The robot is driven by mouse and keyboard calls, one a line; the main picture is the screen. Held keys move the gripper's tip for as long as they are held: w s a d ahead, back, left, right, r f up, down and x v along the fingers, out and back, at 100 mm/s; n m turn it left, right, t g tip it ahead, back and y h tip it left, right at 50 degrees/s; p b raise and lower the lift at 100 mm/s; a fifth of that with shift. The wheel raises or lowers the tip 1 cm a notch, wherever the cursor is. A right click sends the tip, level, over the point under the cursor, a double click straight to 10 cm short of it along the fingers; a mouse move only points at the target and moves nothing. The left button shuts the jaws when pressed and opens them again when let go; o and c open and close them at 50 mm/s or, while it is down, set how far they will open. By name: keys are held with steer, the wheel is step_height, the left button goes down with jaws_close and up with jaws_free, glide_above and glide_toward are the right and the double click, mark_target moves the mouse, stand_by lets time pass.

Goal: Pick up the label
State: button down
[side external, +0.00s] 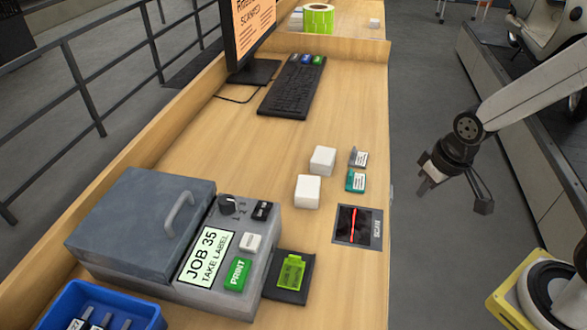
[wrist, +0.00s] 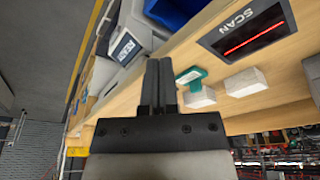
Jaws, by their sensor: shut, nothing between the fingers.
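A bright green label (side external: 291,271) lies on a small black plate (side external: 288,296) at the right front of the printer (side external: 225,290) in the side view. The printer's screen (side external: 208,258) reads "JOB 35 TAKE LABEL". My gripper (side external: 424,188) hangs to the right of the bench edge, apart from the label and above the grey floor. Its fingers also show in the wrist view (wrist: 159,82); they are shut together and empty. I cannot make out the label in the wrist view.
A scan window (side external: 357,227) with a red line sits by the bench edge. Two white blocks (side external: 307,191) and two small stamp-like items (side external: 356,181) stand behind it. A blue bin (side external: 92,303) is at front left. A keyboard (side external: 292,86) and monitor (side external: 245,35) are farther back.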

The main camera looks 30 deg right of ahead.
steer(key=c, duration=0.7)
jaws_free()
steer(key=shift+a, duration=0.1)
steer(key=w+a+n, duration=0.1)
steer(key=a, duration=0.3)
steer(key=w+a+r+n+y, duration=0.1)
steer(key=a+n, duration=0.1)
steer(key=a, duration=0.2)
steer(key=w+a+n, duration=0.1)
steer(key=a, duration=0.3)
steer(key=shift+w+r+n+t, duration=0.1)
steer(key=shift+r+n+t, duration=0.2)
steer(key=s+a+r+n+y, duration=0.1)
steer(key=a+n, duration=0.3)
steer(key=a, duration=0.9)
steer(key=shift+s+r+y, duration=0.15)
steer(key=shift+s+y, duration=0.3)
steer(key=shift+y, duration=0.15)
steer(key=shift+x, duration=1.25)
